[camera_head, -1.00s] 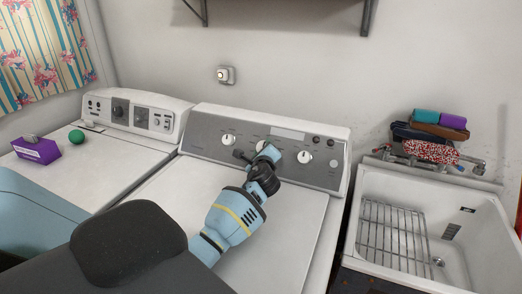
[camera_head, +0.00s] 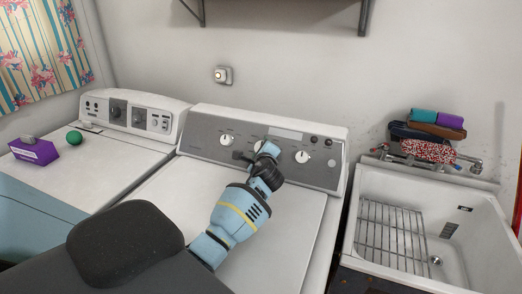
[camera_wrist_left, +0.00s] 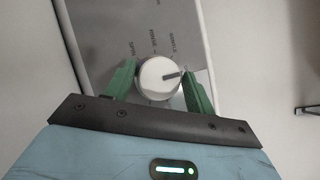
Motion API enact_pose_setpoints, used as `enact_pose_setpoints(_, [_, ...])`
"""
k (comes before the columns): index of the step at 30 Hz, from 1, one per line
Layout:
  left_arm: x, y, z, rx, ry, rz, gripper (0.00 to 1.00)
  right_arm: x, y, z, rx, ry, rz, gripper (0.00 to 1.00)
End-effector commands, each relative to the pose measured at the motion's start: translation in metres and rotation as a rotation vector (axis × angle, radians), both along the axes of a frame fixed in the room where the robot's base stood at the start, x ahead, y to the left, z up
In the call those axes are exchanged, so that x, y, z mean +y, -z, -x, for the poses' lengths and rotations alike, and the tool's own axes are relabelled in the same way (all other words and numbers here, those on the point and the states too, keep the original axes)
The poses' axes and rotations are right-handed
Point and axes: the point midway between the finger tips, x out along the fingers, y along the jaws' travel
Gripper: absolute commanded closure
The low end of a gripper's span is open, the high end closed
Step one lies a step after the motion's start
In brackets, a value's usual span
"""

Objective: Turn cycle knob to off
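The washing machine's control panel (camera_head: 200,133) is grey and carries several white knobs. My left gripper (camera_head: 255,153) is at the middle knob (camera_head: 259,146), which it partly hides in the head view. In the left wrist view, the round white knob (camera_wrist_left: 157,79) lies between the green fingers of my left gripper (camera_wrist_left: 159,78), one on each side, seemingly touching it. A dark pointer mark on the knob points to the right. Printed words, including SPIN and RINSE, stand around it. My right gripper is not in view.
A left knob (camera_head: 227,140) and a right knob (camera_head: 302,156) flank the gripper. A second machine (camera_head: 110,150) on the left bears a purple box (camera_head: 35,151) and a green ball (camera_head: 74,138). A white sink (camera_head: 475,205) stands at the right.

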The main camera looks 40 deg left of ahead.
Motion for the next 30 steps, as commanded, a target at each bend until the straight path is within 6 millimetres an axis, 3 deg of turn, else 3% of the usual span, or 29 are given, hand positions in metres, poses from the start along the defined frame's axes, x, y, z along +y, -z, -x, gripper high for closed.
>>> enact_pose_setpoints(3, [0.0,0.0,0.0,0.001,0.0,-0.001,0.31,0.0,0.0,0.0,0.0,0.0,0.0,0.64])
enact_pose_setpoints(14, [-0.002,0.0,0.002,0.002,0.0,-0.001,0.31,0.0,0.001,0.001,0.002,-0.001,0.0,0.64])
enact_pose_setpoints(30, [-0.047,-0.013,0.046,-0.001,0.001,-0.001,0.31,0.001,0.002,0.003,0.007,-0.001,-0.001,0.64])
